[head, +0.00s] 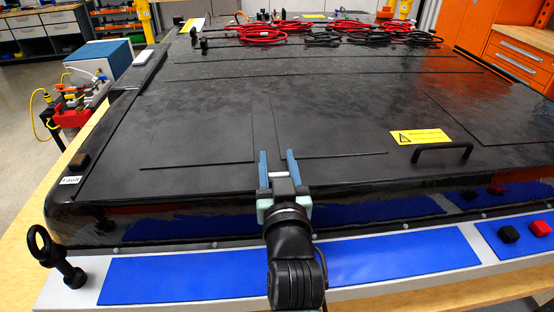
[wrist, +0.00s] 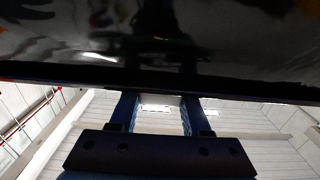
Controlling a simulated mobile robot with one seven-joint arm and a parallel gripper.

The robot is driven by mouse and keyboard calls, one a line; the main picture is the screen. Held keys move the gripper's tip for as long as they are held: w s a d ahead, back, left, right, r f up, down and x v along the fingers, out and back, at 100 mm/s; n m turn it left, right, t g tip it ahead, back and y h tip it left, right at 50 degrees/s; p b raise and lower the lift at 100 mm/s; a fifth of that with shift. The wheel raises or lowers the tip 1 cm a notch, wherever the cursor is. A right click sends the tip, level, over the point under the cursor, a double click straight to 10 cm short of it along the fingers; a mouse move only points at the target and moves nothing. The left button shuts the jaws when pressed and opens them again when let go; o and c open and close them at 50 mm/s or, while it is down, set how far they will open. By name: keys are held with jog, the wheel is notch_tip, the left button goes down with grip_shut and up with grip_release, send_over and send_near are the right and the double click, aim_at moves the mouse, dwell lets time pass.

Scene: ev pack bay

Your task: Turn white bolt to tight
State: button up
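My gripper (head: 278,168) is open and empty, with its two blue fingers apart, in front of the front edge of the large black battery pack (head: 190,110). In the wrist view my gripper (wrist: 157,108) also shows open, its fingers pointing toward the dark, glossy pack surface (wrist: 240,50). Nothing lies between the fingers. Several small pale dots, perhaps bolt heads, run along the pack's lower front rim. I cannot pick out a clearly white bolt in either view.
A black handle (head: 442,149) and a yellow warning label (head: 420,137) are on the lid. Red cables (head: 262,33) and black cables lie at the back. A black eye bolt (head: 56,258) stands front left.

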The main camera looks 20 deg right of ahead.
jog(key=o, duration=0.5)
jog(key=shift+c, duration=0.2)
jog(key=shift+s, duration=0.1)
jog(key=b+v, duration=0.2)
jog(key=v, duration=1)
jog(key=shift+s, duration=0.4)
jog(key=shift+a, duration=0.1)
jog(key=w+a+r+t+y+p, duration=0.1)
jog(key=a+r+t+p, duration=0.15)
jog(key=r, duration=0.85)
jog(key=w+a+r+t+y+p, duration=0.1)
jog(key=w+a+r+t+p, duration=0.2)
jog(key=r, duration=0.9)
jog(key=s+a+r+n+t+y+p, duration=0.1)
jog(key=s+a+r+t, duration=0.1)
jog(key=r, duration=0.8)
jog(key=s+a+r+n+t+y+p, duration=0.1)
jog(key=s+a+r, duration=0.4)
jog(key=r, duration=0.6)
jog(key=shift+a+n+t+y+p, duration=0.35)
jog(key=shift+a+n+t+y, duration=0.3)
jog(key=shift+t, duration=0.2)
